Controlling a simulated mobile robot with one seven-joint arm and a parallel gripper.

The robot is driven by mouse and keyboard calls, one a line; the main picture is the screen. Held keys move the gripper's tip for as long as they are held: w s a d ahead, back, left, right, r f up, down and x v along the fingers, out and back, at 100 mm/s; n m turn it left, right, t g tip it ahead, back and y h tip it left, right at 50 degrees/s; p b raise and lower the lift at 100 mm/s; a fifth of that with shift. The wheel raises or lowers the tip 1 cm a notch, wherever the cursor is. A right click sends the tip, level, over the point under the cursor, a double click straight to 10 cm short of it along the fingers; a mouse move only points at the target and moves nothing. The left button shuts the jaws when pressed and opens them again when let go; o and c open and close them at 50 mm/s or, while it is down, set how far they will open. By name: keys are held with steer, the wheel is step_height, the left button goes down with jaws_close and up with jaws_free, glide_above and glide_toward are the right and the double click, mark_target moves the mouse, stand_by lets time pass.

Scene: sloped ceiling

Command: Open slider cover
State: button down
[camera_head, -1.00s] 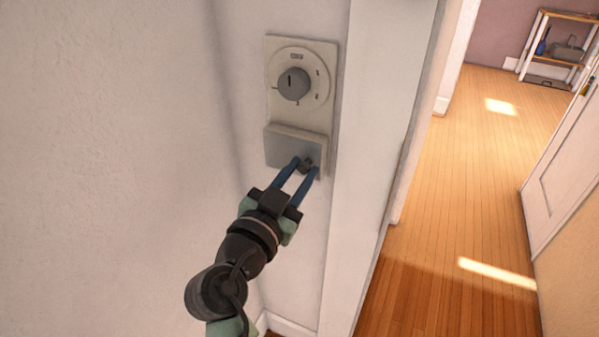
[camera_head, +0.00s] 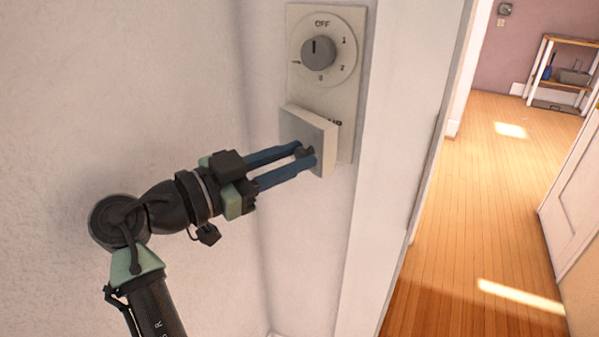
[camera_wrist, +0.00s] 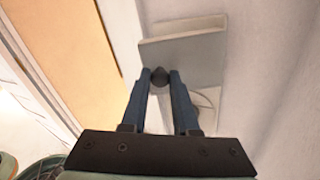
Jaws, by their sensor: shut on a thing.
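A cream wall panel (camera_head: 347,100) carries a round dial with a grey knob (camera_head: 318,51) marked OFF at the top. The grey slider cover (camera_head: 305,130) sits on the lower part of the panel, and dark lettering shows just behind its upper right edge. My gripper (camera_head: 307,156) is shut on the small dark knob (camera_head: 305,151) on the cover's front. In the wrist view the blue fingers stand on either side of that knob (camera_wrist: 159,77), against the cover (camera_wrist: 185,55). The panel's lower part is partly hidden by the cover and fingers.
A white door frame (camera_head: 395,130) stands close to the right of the panel. Beyond it is an open wooden floor (camera_head: 490,190) with a shelf (camera_head: 565,70) at the back and a white door (camera_head: 570,195) at the right. Plain wall (camera_head: 130,80) lies to the left.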

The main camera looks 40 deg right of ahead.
steer(key=shift+w+a+m+g, duration=0.1)
steer(key=shift+a+m+g, duration=0.15)
steer(key=shift+g, duration=0.25)
steer(key=c, duration=0.7)
jaws_free()
steer(key=shift+o, duration=0.2)
steer(key=shift+r, duration=0.1)
step_height(320, 180, up, 10)
steer(key=p, duration=0.1)
steer(key=shift+p, duration=0.4)
